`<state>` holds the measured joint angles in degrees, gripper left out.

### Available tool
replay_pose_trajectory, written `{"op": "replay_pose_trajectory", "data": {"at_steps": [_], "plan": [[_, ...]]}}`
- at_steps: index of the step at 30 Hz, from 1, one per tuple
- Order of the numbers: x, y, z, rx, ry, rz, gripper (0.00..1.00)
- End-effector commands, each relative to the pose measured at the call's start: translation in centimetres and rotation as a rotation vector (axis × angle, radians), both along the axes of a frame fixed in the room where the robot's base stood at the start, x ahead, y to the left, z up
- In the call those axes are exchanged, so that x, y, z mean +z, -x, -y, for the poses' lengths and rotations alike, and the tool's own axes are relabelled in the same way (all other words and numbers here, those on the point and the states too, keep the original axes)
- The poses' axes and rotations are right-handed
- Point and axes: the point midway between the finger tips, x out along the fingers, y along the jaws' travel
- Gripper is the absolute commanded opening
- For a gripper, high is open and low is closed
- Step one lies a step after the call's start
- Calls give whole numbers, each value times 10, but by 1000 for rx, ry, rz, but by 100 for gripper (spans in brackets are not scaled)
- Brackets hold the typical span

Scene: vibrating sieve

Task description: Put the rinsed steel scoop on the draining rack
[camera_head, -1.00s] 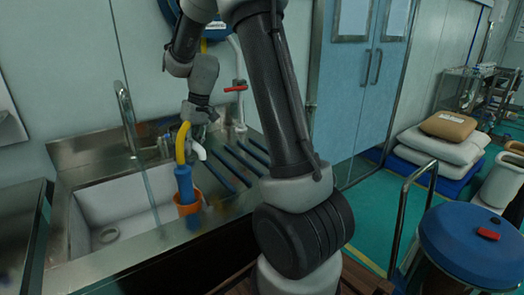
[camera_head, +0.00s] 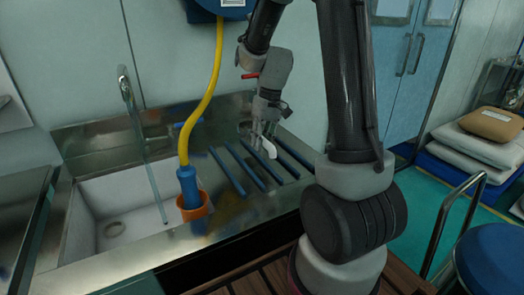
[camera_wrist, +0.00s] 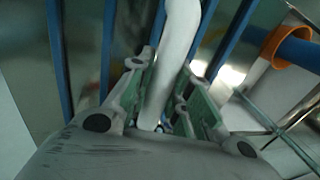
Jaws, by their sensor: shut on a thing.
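The pale scoop (camera_head: 269,148) is held in my gripper (camera_head: 262,138), over the draining rack in the head view. The rack is a row of blue bars (camera_head: 237,171) on the steel counter right of the sink. In the wrist view the scoop's pale, smooth length (camera_wrist: 178,45) runs between my two fingers (camera_wrist: 165,78), with blue rack bars (camera_wrist: 226,40) behind it. My gripper is shut on the scoop. I cannot tell whether the scoop touches the bars, and part of it is hidden by the fingers.
The white sink basin (camera_head: 115,205) with its tall tap (camera_head: 124,85) lies to the left. A blue nozzle (camera_head: 188,183) on a yellow hose (camera_head: 205,95) stands in an orange holder (camera_head: 196,210) between basin and rack.

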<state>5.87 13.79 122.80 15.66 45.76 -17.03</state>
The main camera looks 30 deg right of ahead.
Motion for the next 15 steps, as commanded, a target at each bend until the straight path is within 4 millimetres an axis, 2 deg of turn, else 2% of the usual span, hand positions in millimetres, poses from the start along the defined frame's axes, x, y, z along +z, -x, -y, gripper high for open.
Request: {"op": "replay_pose_trajectory", "data": {"at_steps": [6,15], "plan": [[-31,1,0,0,-1,-4,0],[-35,0,0,-1,0,0,0]]}}
